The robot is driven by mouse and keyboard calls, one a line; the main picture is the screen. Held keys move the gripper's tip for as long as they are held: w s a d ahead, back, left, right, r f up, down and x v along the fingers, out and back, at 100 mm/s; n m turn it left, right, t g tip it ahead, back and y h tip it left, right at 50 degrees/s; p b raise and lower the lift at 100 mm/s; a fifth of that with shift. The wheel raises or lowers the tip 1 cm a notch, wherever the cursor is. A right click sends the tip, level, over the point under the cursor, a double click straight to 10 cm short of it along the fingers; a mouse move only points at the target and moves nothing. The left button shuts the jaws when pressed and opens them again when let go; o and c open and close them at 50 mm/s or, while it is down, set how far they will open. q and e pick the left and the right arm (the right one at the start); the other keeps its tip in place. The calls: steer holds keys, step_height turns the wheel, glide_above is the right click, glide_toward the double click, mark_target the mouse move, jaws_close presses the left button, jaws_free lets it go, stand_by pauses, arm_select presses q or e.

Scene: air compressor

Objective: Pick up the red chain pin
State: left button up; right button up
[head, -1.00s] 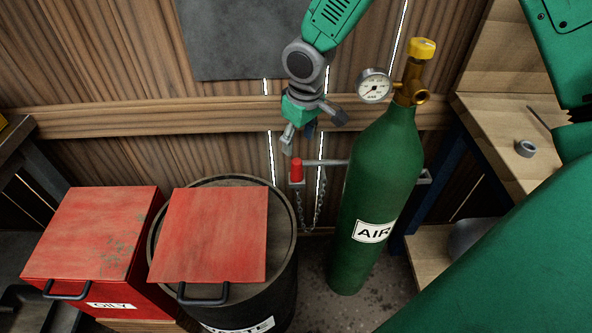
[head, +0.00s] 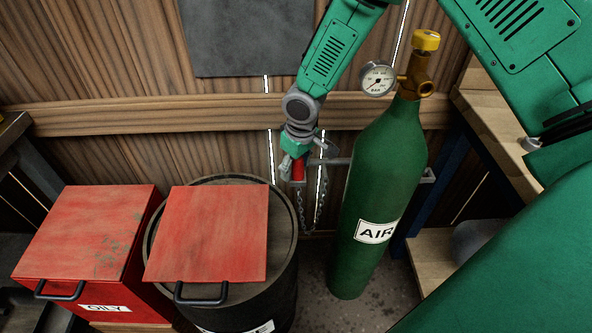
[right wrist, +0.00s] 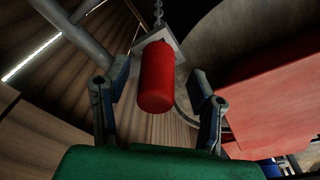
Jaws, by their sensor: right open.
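The red chain pin (head: 298,171) hangs upright at the end of a grey bar, left of the green cylinder. Its chain (head: 301,208) hangs below it. My right gripper (head: 293,172) is at the pin, with its fingers around the pin's sides. In the right wrist view the red pin (right wrist: 157,76) stands between the two open fingers of the gripper (right wrist: 158,100), with gaps on both sides. A grey square plate (right wrist: 172,45) shows behind the pin. My left gripper is not in view.
The green air cylinder (head: 375,190) with its gauge (head: 378,79) stands just right of the pin. A black waste drum (head: 279,282) with a red lid (head: 208,232) and a red oily bin (head: 85,235) stand at the lower left. A wooden wall is behind.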

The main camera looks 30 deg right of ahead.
steer(key=shift+d, duration=0.2)
jaws_close()
steer(key=shift+d, duration=0.15)
step_height(320, 180, up, 10)
steer(key=shift+f+p, duration=0.1)
steer(key=shift+p, duration=1.15)
steer(key=shift+f, duration=0.25)
steer(key=shift+f+b, duration=1.25)
steer(key=shift+f, duration=1.15)
steer(key=shift+f, duration=0.15)
